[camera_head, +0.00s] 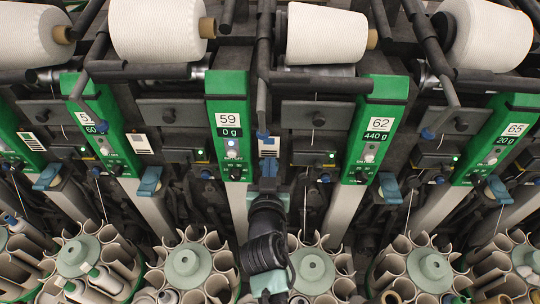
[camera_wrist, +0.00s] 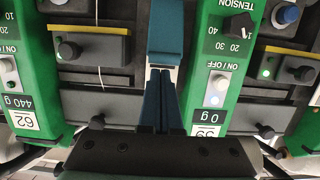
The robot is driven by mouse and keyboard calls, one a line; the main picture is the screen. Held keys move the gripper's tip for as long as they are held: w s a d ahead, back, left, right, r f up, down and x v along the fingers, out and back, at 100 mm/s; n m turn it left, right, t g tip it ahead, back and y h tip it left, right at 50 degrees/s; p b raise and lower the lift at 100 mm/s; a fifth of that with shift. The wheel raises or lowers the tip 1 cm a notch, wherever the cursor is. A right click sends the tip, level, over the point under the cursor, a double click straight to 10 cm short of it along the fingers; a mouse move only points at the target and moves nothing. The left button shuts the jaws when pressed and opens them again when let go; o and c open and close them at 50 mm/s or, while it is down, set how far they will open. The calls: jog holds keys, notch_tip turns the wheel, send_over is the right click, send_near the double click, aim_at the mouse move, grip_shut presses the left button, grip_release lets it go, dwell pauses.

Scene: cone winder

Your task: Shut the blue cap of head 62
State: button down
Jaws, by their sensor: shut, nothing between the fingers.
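The green panel of head 62 (camera_head: 375,130) reads 440 g and stands right of centre; it shows upside down at the left of the wrist view (camera_wrist: 30,70). A blue cap (camera_head: 389,187) sits just right of its lower end. Another blue cap (camera_wrist: 165,30) lies between the panels of heads 59 and 62, in front of my fingers. I cannot tell from its shape whether either cap is shut. My gripper (camera_head: 268,184) is low between these panels. In the wrist view its blue fingers (camera_wrist: 164,80) are together and empty. Contact with the cap is unclear.
The panel of head 59 (camera_head: 229,120) is left of my gripper, and the panel of head 65 (camera_head: 505,135) is far right. White yarn cones (camera_head: 325,34) hang above on dark arms. Round magazines of tubes (camera_head: 312,268) crowd the space below. Knobs and bars leave narrow gaps.

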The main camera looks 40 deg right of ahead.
jog(key=shift+x, duration=1.25)
jog(key=shift+a+f+b, duration=0.1)
jog(key=shift+f+b, duration=0.1)
jog(key=shift+b, duration=0.25)
jog(key=shift+f+b, duration=0.15)
jog(key=shift+b, duration=0.4)
jog(key=shift+s+a+t+b, duration=0.1)
jog(key=shift+s+t+b, duration=0.1)
jog(key=shift+t+b, duration=0.1)
